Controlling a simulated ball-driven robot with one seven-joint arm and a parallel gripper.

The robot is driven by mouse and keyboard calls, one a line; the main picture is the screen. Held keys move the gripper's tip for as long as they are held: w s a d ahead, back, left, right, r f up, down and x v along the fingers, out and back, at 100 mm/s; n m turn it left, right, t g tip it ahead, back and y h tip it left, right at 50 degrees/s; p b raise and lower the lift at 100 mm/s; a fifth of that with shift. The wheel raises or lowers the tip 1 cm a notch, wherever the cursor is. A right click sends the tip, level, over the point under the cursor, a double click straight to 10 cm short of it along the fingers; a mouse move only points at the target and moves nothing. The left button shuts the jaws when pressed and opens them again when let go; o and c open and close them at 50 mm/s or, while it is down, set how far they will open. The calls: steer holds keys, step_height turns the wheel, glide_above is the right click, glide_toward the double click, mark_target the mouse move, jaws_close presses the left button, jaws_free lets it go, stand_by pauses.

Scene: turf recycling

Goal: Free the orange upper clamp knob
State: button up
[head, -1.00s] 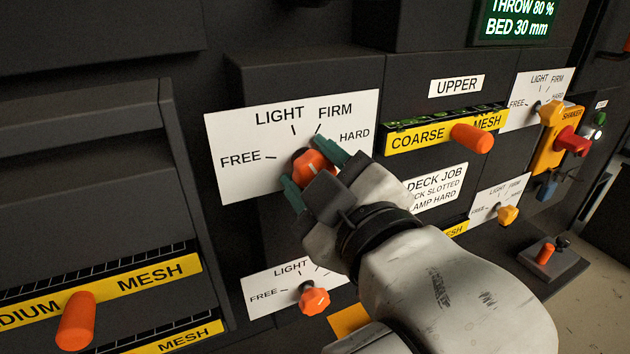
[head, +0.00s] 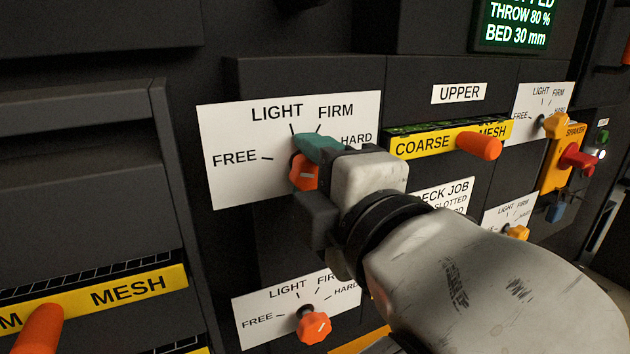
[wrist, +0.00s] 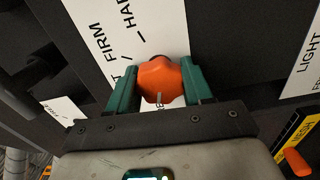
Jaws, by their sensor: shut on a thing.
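The orange upper clamp knob (head: 304,172) sits on a white dial plate (head: 232,180) marked FREE, LIGHT, FIRM and HARD. My gripper (head: 316,166) is shut on this knob, its green fingers on either side. In the wrist view the knob (wrist: 161,80) shows between both fingers, with a pale pointer mark on its face. In the head view the gripper hides much of the knob, so which label it points to is hard to tell.
A second orange knob (head: 313,326) sits on a dial plate below. To the right are an orange handle (head: 479,145) on the COARSE MESH drawer, yellow knobs (head: 556,125) on dials, and a red shaker switch (head: 576,157). Another orange handle (head: 40,328) juts out at lower left.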

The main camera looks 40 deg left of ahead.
steer(key=shift+s+a+n, duration=0.1)
steer(key=shift+s+n, duration=0.05)
steer(key=shift+n, duration=0.15)
steer(key=o, duration=1)
